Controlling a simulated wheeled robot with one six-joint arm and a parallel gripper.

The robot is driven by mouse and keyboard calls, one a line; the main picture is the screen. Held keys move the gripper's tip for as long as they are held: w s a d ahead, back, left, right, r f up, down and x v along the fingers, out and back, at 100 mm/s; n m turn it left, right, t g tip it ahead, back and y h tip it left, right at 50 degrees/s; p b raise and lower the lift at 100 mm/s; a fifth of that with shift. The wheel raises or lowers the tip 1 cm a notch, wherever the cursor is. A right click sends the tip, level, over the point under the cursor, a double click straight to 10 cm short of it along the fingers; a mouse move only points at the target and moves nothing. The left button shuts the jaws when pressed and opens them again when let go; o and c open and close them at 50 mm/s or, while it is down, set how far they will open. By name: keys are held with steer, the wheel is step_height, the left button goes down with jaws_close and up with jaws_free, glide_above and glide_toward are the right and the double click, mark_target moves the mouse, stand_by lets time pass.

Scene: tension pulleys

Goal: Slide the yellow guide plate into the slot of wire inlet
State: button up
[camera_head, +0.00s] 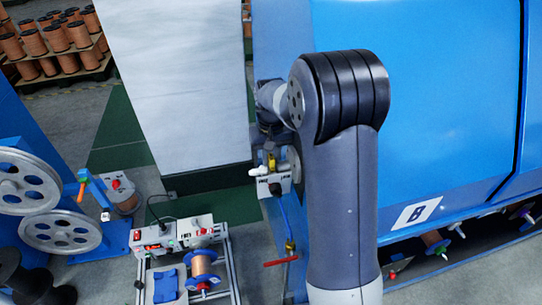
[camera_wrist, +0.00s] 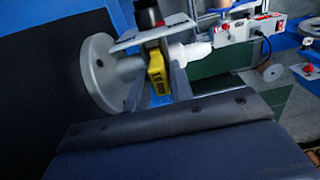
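The yellow guide plate (camera_wrist: 156,76), with dark lettering, stands upright in the middle of the wrist view. It sits between grey metal pieces, under a light flat plate. It also shows as a small yellow patch in the head view (camera_head: 271,161). The wire inlet seems to be the metal bracket (camera_wrist: 178,83) around it, but its slot cannot be made out. My gripper (camera_head: 271,133) is small and dark above the yellow plate in the head view. Its fingertips are not clear, so I cannot tell whether it holds the plate.
A grey pulley wheel (camera_wrist: 99,73) is close beside the yellow plate. A white switch box (camera_head: 273,186) sits just below. The blue machine (camera_head: 440,110) fills the right. A bench with a copper spool (camera_head: 202,266) and large grey wheels (camera_head: 60,231) stand lower left.

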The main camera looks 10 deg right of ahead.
steer(key=o, duration=0.3)
steer(key=shift+o, duration=0.2)
step_height(320, 180, up, 11)
steer(key=b, duration=0.1)
stand_by(0.3)
steer(key=shift+f, duration=0.15)
step_height(320, 180, down, 11)
steer(key=shift+r+p, duration=0.1)
steer(key=shift+p, duration=0.45)
steer(key=shift+f+b, duration=0.25)
steer(key=shift+b, duration=0.15)
